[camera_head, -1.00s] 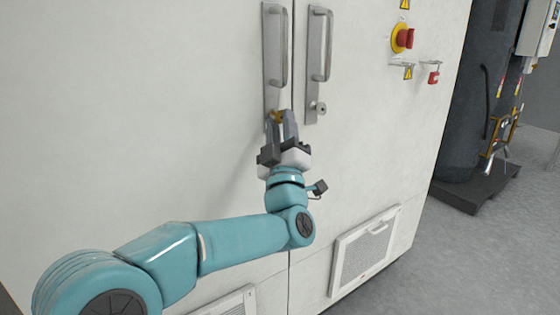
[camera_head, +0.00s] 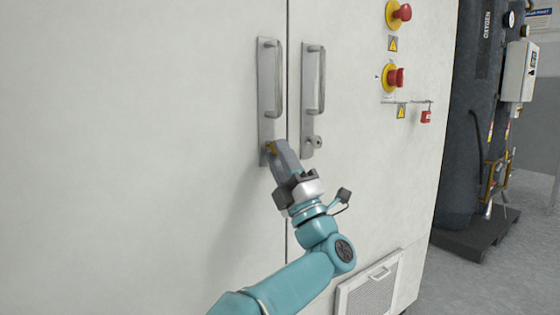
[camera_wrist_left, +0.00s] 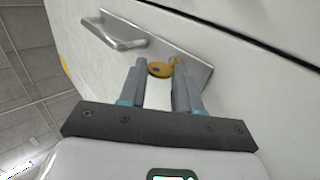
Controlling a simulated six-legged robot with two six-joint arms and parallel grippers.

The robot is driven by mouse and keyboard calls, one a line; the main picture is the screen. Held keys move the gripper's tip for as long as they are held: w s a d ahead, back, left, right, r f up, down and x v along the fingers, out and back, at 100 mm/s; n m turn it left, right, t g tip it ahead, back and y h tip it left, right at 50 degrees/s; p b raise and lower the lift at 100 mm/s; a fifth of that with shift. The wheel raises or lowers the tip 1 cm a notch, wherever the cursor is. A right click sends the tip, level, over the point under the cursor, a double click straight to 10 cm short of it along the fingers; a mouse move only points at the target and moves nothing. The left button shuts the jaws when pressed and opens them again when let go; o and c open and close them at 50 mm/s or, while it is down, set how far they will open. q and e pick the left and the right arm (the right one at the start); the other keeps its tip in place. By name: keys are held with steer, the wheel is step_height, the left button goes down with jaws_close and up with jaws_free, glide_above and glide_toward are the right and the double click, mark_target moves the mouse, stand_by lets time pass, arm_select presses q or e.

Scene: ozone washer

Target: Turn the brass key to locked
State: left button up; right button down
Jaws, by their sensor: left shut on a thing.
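The brass key (camera_head: 271,148) sits at the lower end of the left door's metal handle plate (camera_head: 267,98). My left gripper (camera_head: 277,150) is at the key, with its fingers pointing up and to the left. In the left wrist view, the key's bow (camera_wrist_left: 160,69) lies between the two fingertips (camera_wrist_left: 159,72), and the gripper is shut on it. The same plate shows behind it in that view (camera_wrist_left: 195,72). In the head view the fingers hide part of the key, and its lock is hidden. My right gripper is not in view.
The right door has its own handle plate (camera_head: 312,85) with a keyhole cylinder (camera_head: 316,142), close to my left gripper. Red-and-yellow switches (camera_head: 392,77) and a red padlock (camera_head: 426,117) are farther right. A vent (camera_head: 370,290) is below.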

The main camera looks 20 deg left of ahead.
arm_select(q)
steer(key=shift+r, duration=0.15)
steer(key=o, duration=1.1)
steer(key=shift+c, duration=0.2)
steer(key=v, duration=1.6)
steer(key=shift+f, duration=0.25)
steer(key=shift+d, duration=0.1)
